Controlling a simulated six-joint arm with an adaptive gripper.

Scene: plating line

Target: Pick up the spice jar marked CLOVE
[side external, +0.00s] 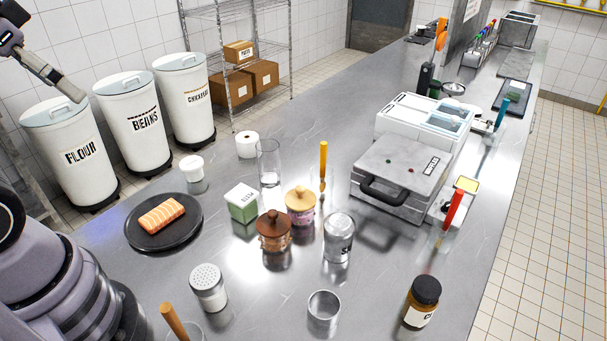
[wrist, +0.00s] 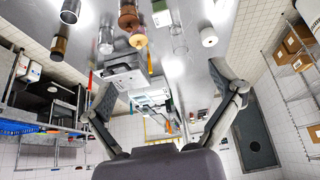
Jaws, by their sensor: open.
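A small amber jar with a black lid (side external: 424,293) stands upright at the near right of the steel counter. Its white label is turned partly away and only a first letter like C shows, so I cannot read CLOVE for certain. A brown jar in the wrist view (wrist: 60,46) at the upper left looks like the same one. My gripper (wrist: 165,88) is open and empty, its fingers wide apart in the wrist view. In the side external view only part of it (side external: 58,82) shows at the top left, far from the jar and above the counter.
A steel cup (side external: 323,309), a shaker (side external: 208,287), a glass jar (side external: 338,240), a brown pot (side external: 274,231) and a wooden-lidded pot (side external: 300,205) stand left of the amber jar. A press (side external: 400,170) stands behind. A dark plate (side external: 135,235) holds salmon.

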